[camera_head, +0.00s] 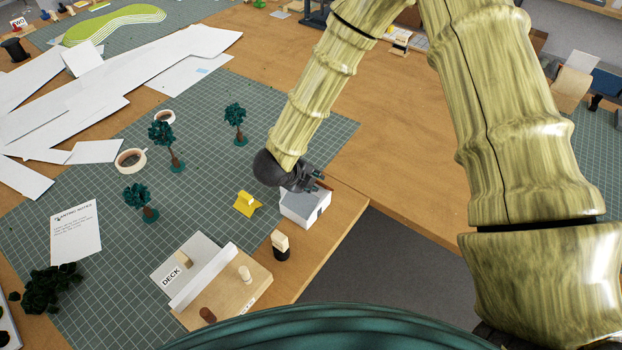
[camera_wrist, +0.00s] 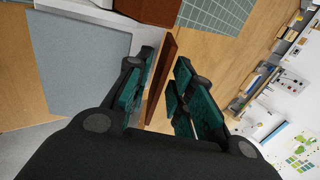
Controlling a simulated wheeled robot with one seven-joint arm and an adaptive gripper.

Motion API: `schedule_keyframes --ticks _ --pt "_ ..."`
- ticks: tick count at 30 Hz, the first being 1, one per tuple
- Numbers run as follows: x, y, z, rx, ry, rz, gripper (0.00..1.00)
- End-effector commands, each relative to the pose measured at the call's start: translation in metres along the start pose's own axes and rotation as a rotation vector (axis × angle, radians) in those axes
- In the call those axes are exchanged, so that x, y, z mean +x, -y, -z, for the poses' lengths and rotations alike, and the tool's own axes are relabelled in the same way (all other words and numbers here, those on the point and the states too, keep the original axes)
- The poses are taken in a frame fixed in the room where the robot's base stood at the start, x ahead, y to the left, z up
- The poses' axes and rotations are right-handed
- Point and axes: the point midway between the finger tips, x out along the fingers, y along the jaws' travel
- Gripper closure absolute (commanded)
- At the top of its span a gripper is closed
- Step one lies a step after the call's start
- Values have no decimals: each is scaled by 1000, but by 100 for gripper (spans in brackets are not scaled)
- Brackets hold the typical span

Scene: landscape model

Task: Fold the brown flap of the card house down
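The card house (camera_head: 303,209), pale grey and white, stands near the right edge of the green mat. In the wrist view its grey panel (camera_wrist: 82,62) fills the left side. The brown flap (camera_wrist: 161,82) stands edge-on to the wrist camera, between the fingers. A small part of the flap shows in the head view (camera_head: 323,184). My gripper (camera_wrist: 158,90) is open around the flap, with a clear gap on the right finger's side. Contact with the left finger cannot be told. In the head view my gripper (camera_head: 312,184) is just above the house, hiding part of it.
A yellow piece (camera_head: 247,204) lies left of the house. A black-based peg (camera_head: 280,246) and a deck model (camera_head: 205,272) stand in front. Model trees (camera_head: 235,118) and cups (camera_head: 130,160) stand left on the mat. The table edge drops away right of the house.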

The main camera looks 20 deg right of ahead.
Motion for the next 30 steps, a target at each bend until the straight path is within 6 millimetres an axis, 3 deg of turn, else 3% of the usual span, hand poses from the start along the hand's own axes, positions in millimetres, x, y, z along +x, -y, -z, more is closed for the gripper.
schedule_keyframes --ticks 5,18,24,30 --pt "-19 1 -1 0 2 1 77" --pt "-95 0 -1 0 3 1 77" --pt "-114 0 0 -1 2 0 77" --pt "-118 0 0 -1 0 0 77"
